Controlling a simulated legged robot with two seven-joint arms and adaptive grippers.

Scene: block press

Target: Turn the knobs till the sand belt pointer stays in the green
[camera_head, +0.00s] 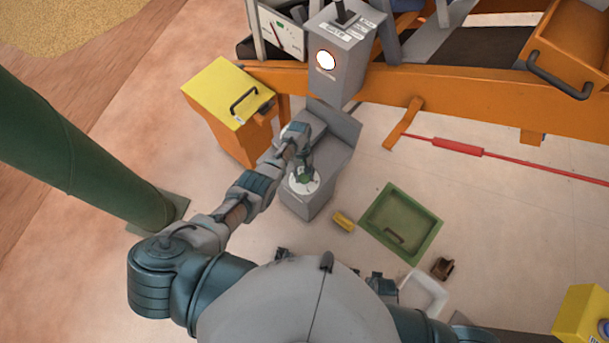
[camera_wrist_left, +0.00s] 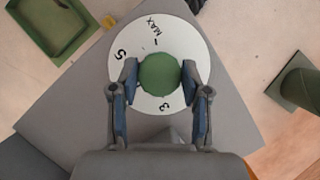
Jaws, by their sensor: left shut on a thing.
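A round green knob (camera_wrist_left: 159,74) sits on a white dial (camera_wrist_left: 188,40) with the marks 3, 5 and MAX. The dial is on top of a grey pedestal (camera_head: 318,203). My left gripper (camera_wrist_left: 160,78) is shut on the knob, one finger on each side. In the head view my left gripper (camera_head: 304,172) reaches down over the dial and hides part of it. A white gauge panel (camera_head: 282,32) stands at the top, with a thin pointer and small coloured marks; the exact reading is too small to tell. My right gripper does not show.
A grey box with a lit white lamp (camera_head: 326,60) and a lever stands behind the pedestal. A yellow-topped orange box (camera_head: 228,90) stands to its left. A green tray (camera_head: 431,235), a yellow block (camera_head: 344,220) and a brown piece (camera_head: 442,268) lie on the floor. A green post (camera_head: 85,165) rises at left.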

